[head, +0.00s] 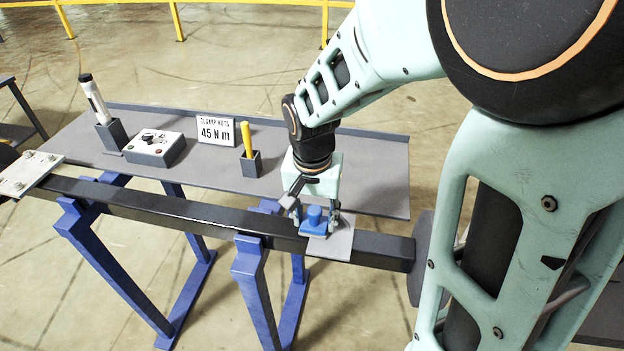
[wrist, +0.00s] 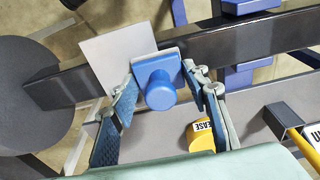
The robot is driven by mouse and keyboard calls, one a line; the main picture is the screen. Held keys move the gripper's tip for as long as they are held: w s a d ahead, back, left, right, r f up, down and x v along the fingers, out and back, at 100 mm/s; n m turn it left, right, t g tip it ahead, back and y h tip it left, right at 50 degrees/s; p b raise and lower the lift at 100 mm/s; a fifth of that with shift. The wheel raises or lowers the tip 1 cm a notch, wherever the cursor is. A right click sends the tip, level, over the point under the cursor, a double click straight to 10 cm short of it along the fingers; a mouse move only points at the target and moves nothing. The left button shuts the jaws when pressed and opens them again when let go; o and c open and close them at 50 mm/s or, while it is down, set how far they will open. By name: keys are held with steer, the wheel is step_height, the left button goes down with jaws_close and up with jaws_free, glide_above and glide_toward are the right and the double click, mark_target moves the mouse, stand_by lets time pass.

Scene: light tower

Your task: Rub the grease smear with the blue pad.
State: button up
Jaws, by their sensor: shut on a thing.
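The blue pad (head: 314,227) has a round knob on top and rests on or just over a light grey plate (head: 341,240) on the dark beam. My gripper (head: 315,212) points down and is shut on the pad, one finger on each side. In the wrist view, the pad (wrist: 160,88) sits between the fingertips of my gripper (wrist: 165,78), and the grey plate (wrist: 108,55) extends to its upper left. I see no grease smear; the pad and gripper may hide it. Whether the pad touches the plate is hard to tell.
A dark beam (head: 200,215) on blue trestles runs along a grey shelf (head: 375,180). The shelf holds a grey switch box (head: 154,148), a "45 N m" sign (head: 216,130) and a holder with a yellow tool (head: 250,162). A yellow item labelled "EASE" (wrist: 200,136) stands near my gripper.

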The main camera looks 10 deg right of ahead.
mark_target(352, 228)
steer(key=shift+w+d+f, duration=0.15)
steer(key=shift+w+d, duration=0.15)
steer(key=shift+w, duration=0.4)
steer(key=shift+s+d, duration=0.4)
steer(key=shift+d, duration=0.85)
steer(key=shift+s+d, duration=0.4)
steer(key=shift+d, duration=0.85)
steer(key=shift+s+d, duration=0.4)
steer(key=shift+d, duration=0.85)
steer(key=shift+r+p, duration=2.45)
steer(key=shift+r, duration=0.65)
steer(key=shift+w, duration=0.1)
step_height(352, 228, up, 3)
steer(key=shift+p, duration=1.1)
